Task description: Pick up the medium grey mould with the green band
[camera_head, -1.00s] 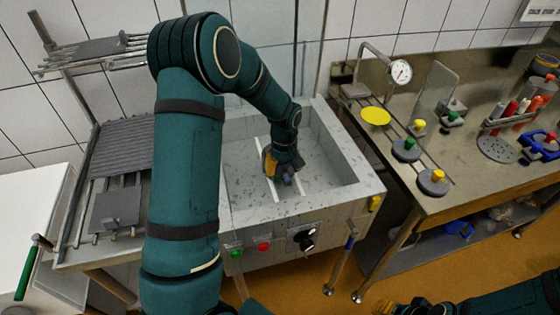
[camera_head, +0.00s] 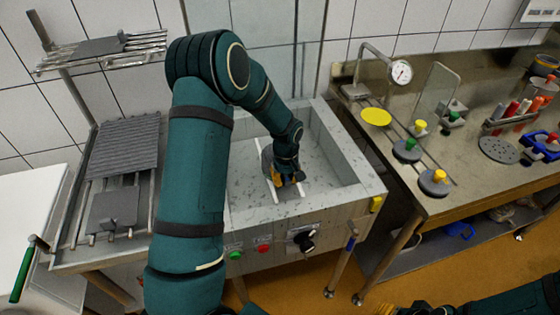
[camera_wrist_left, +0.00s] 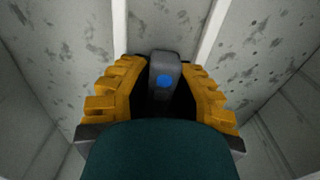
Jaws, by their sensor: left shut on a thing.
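My left gripper (camera_head: 287,181) is down inside the pale stone basin (camera_head: 345,195). In the left wrist view it is shut on a dark grey piece with a blue dot (camera_wrist_left: 163,72), which stands between the yellow fingers. No green band shows on this piece, and its lower part is hidden. A grey mould with a green top (camera_head: 406,148) stands on the right counter, away from the left gripper. A smaller grey one with a green top (camera_head: 453,116) stands farther back. My right gripper (camera_head: 410,307) is cut off at the bottom edge.
Grey moulds with yellow tops (camera_head: 437,180) stand near the green-topped ones on the steel counter (camera_head: 470,190). A clear upright panel (camera_head: 436,90) and a gauge on a bent pipe (camera_head: 400,72) rise there. The basin has raised walls and pale bars across its floor.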

